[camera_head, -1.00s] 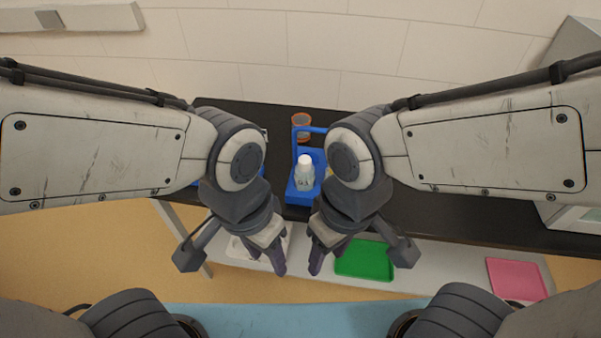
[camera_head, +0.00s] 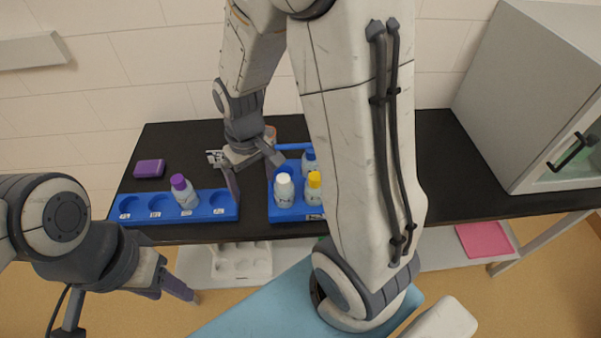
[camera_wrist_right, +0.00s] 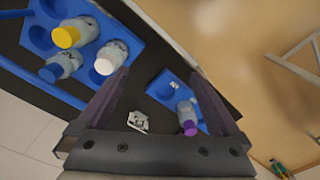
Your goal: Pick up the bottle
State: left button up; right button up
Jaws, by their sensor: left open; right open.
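A purple-capped bottle (camera_head: 185,192) stands in the long blue rack (camera_head: 222,211). White-capped (camera_head: 284,191), yellow-capped (camera_head: 314,190) and blue-capped (camera_head: 309,163) bottles stand in the blue carrier (camera_head: 284,214) to its right. My right gripper (camera_head: 257,180) is open and empty above the table, between the purple-capped and white-capped bottles. In the right wrist view, its fingers (camera_wrist_right: 158,75) are spread, with the white-capped bottle (camera_wrist_right: 110,59) by the left fingertip and the purple-capped bottle (camera_wrist_right: 187,117) beyond, near the right finger. My left gripper (camera_head: 172,287) is open and empty, low at the left, in front of the table.
A purple block (camera_head: 149,168) lies at the table's left. An orange-rimmed container (camera_head: 270,134) is partly hidden behind my right gripper. A glass-fronted cabinet (camera_head: 560,130) stands at the right. A white tray (camera_head: 242,262) and pink tray (camera_head: 485,239) lie on the lower shelf.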

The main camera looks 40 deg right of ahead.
jog(key=w+d+f+m+p, duration=0.2)
jog(key=d+f+m, duration=0.1)
jog(key=d, duration=0.7)
jog(key=m, duration=0.2)
send_over(315, 189)
jog(key=w, duration=0.2)
jog(key=f, duration=0.3)
jog(key=shift+s+d+f, duration=0.25)
jog(key=shift+f, duration=0.15)
jog(key=f+b, duration=0.2)
jog(key=f, duration=0.1)
jog(key=f+b, duration=0.2)
jog(key=shift+s+d+f, duration=0.1)
jog(key=shift+d, duration=0.2)
notch_tip(315, 189, down, 6)
jog(key=b, duration=0.5)
pick_arm(q)
notch_tip(315, 189, down, 6)
jog(key=shift+s+r, duration=0.1)
jog(key=shift+r, duration=0.05)
pick_arm(e)
jog(key=shift+r, duration=0.25)
grip_shut()
